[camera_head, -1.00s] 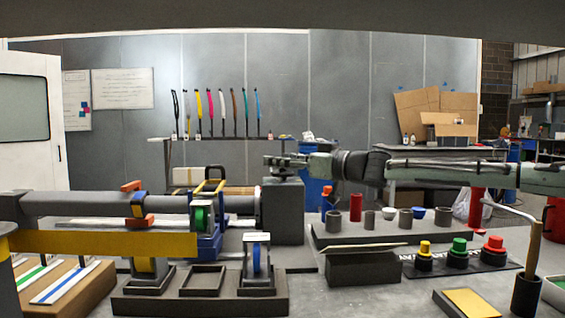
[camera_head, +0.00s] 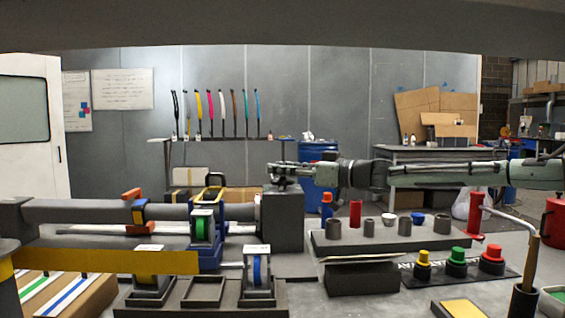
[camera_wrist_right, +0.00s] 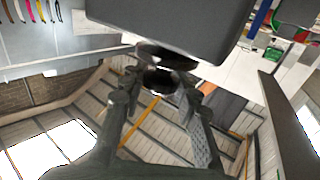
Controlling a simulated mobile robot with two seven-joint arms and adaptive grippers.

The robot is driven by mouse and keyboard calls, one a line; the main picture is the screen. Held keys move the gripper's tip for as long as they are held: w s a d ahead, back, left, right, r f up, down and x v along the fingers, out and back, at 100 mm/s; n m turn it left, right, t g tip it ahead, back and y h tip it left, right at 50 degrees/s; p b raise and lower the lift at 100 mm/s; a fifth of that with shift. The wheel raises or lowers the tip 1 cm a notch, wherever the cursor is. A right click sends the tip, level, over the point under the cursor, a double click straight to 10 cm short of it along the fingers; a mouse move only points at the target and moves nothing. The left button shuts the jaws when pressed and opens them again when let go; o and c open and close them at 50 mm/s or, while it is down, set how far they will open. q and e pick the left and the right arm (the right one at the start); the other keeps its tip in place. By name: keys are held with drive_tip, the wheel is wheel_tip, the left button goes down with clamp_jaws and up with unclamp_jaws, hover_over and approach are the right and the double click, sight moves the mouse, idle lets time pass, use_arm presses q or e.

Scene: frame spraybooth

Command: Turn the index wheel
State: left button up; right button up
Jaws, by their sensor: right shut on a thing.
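My right gripper (camera_head: 276,172) reaches in from the right, just above the dark grey block (camera_head: 283,220) at the end of a long horizontal grey tube (camera_head: 90,212). In the right wrist view, its two fingers (camera_wrist_right: 160,98) are around a small dark round knob (camera_wrist_right: 160,82) beside the dark block (camera_wrist_right: 175,22). The knob seems to be the index wheel, but no markings can be read. The gripper is shut on it. In the head view the fingers hide the knob. My left gripper is not in view.
Tape rolls stand in a dark holder (camera_head: 205,308) at front left. A rack with several grey cups (camera_head: 369,229) and colored buttons (camera_head: 457,256) stand right of the block. A black box (camera_head: 360,279) is in front. A red can (camera_head: 555,220) stands far right.

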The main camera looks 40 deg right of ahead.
drive_tip(key=shift+w+d+n+g+y, duration=0.1)
drive_tip(key=shift+n+g+y, duration=0.25)
drive_tip(key=shift+y, duration=0.25)
drive_tip(key=shift+f+n+g+y, duration=0.1)
drive_tip(key=shift+n+g+y, duration=0.15)
drive_tip(key=shift+n+y, duration=0.25)
drive_tip(key=shift+n+g+y, duration=0.35)
drive_tip(key=shift+g+y, duration=0.05)
drive_tip(key=shift+y, duration=0.1)
drive_tip(key=shift+n+g+y, duration=0.7)
drive_tip(key=shift+y, duration=0.2)
use_arm(q)
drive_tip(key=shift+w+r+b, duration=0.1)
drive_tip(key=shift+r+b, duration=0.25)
drive_tip(key=shift+b, duration=0.1)
use_arm(e)
drive_tip(key=shift+n+g+y, duration=1)
drive_tip(key=shift+g, duration=0.2)
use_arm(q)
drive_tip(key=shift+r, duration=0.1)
use_arm(e)
drive_tip(key=o, duration=1.1)
drive_tip(key=shift+o, duration=0.2)
